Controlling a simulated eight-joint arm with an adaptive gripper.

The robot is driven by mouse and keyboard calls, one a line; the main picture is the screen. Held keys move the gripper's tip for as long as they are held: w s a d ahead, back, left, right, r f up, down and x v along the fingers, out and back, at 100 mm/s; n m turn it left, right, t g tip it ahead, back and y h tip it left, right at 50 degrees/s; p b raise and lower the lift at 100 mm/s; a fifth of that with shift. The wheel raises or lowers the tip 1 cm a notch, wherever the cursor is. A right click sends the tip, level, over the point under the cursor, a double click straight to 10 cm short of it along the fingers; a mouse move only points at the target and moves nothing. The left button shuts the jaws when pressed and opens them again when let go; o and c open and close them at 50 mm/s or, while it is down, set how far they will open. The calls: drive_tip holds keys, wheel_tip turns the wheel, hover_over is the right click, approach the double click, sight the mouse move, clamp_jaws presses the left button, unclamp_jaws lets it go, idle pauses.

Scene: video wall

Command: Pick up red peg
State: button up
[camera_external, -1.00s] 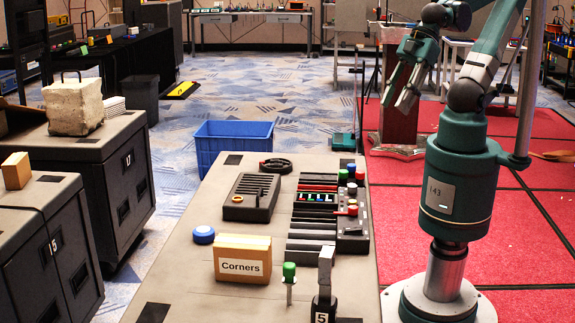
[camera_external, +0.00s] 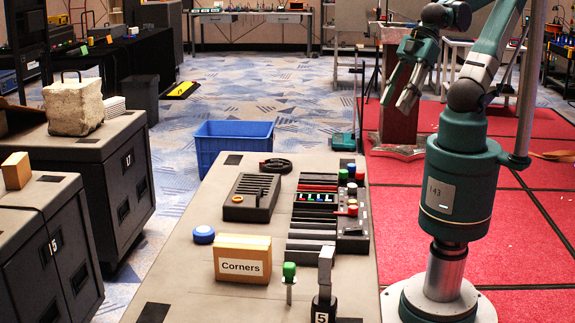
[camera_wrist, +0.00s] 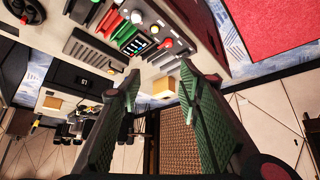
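My gripper (camera_external: 399,92) hangs over the red floor mat, high and beyond the table's far right edge, apart from everything on the table. It is open and empty; in the wrist view its two green ridged fingers (camera_wrist: 160,105) stand wide apart. A small red peg-like piece (camera_external: 352,210) sits on the dark panel at the table's right side. A red round top also shows on the panel in the wrist view (camera_wrist: 168,43). Green and blue tops stand behind it. The pieces are small, so I cannot tell for certain which is the red peg.
The table (camera_external: 190,270) also carries a black slotted block (camera_external: 252,197), a "Corners" box (camera_external: 242,259), a blue round button (camera_external: 204,234), a green-topped post (camera_external: 289,272) and a grey upright block (camera_external: 326,268). A blue bin (camera_external: 232,148) stands behind the table.

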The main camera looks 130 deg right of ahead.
drive_tip(key=m+g+p, duration=0.2)
drive_tip(key=m+g, duration=0.5)
drive_tip(key=m, duration=0.6)
hover_over(361, 172)
wheel_tip(361, 172, down, 18)
drive_tip(key=shift+w+a+f, duration=0.15)
drive_tip(key=shift+f, duration=0.05)
drive_tip(key=shift+s+d+f+m, duration=0.3)
drive_tip(key=shift+s+f, duration=0.05)
drive_tip(key=shift+f, duration=0.3)
drive_tip(key=shift+f, duration=0.15)
drive_tip(key=shift+f+b, duration=0.35)
drive_tip(key=shift+f, duration=0.8)
drive_tip(key=shift+w+f+b, duration=0.15)
drive_tip(key=shift+f+b, duration=0.95)
drive_tip(key=shift+f, duration=1.5)
